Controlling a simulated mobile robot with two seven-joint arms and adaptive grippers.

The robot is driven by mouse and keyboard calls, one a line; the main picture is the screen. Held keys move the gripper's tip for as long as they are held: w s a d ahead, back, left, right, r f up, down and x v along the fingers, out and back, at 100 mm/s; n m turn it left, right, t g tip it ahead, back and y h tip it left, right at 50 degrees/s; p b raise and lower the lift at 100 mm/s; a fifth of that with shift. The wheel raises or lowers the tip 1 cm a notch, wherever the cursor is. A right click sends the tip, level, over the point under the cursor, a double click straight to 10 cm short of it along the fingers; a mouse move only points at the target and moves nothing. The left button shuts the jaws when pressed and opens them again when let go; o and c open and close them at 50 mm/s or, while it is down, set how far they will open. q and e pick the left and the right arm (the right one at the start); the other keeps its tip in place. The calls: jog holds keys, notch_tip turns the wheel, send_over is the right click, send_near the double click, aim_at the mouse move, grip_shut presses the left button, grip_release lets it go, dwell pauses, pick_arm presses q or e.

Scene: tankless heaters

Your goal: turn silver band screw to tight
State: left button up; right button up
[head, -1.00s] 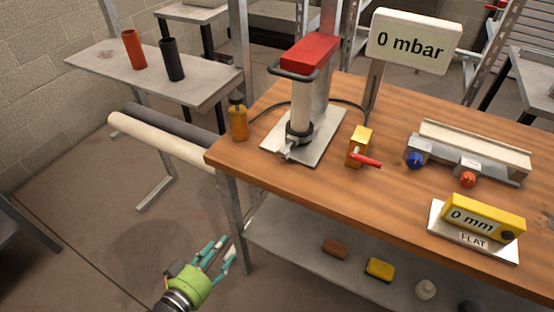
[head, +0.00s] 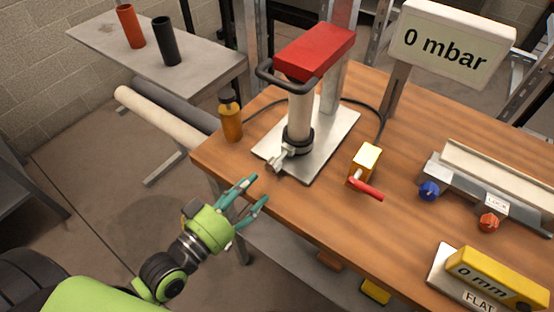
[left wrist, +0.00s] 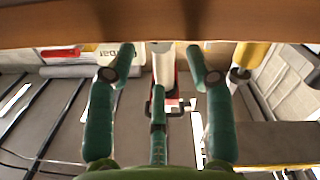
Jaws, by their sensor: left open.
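A white upright cylinder (head: 299,110) with a red top block (head: 315,53) stands on a metal plate at the bench's near-left side. A dark band wraps its foot, and a small silver band screw (head: 278,162) sticks out from it toward the front-left. My left gripper (head: 255,190) is open and empty, its teal fingers at the bench's front-left edge, just short of and below the screw. In the left wrist view my left gripper (left wrist: 160,58) shows spread fingers with the wooden bench edge across the top. I cannot make out the screw there. My right gripper is not in view.
An amber bottle (head: 230,116) stands left of the plate. A yellow valve block with a red lever (head: 366,189) is to the right. A 0 mbar sign (head: 447,46), a clamp rail (head: 490,190) and a yellow 0 mm gauge (head: 495,278) sit farther right.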

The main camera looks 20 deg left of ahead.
aim_at(270, 169)
pick_arm(q)
jog(key=x, duration=0.3)
jog(key=shift+r+p, duration=0.2)
jog(key=shift+p, duration=0.15)
jog(key=shift+x, duration=1.05)
jog(key=shift+w+d+f, duration=0.15)
jog(key=shift+w, duration=0.3)
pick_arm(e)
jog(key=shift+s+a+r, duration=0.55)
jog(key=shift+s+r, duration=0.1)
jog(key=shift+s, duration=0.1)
pick_arm(q)
grip_shut()
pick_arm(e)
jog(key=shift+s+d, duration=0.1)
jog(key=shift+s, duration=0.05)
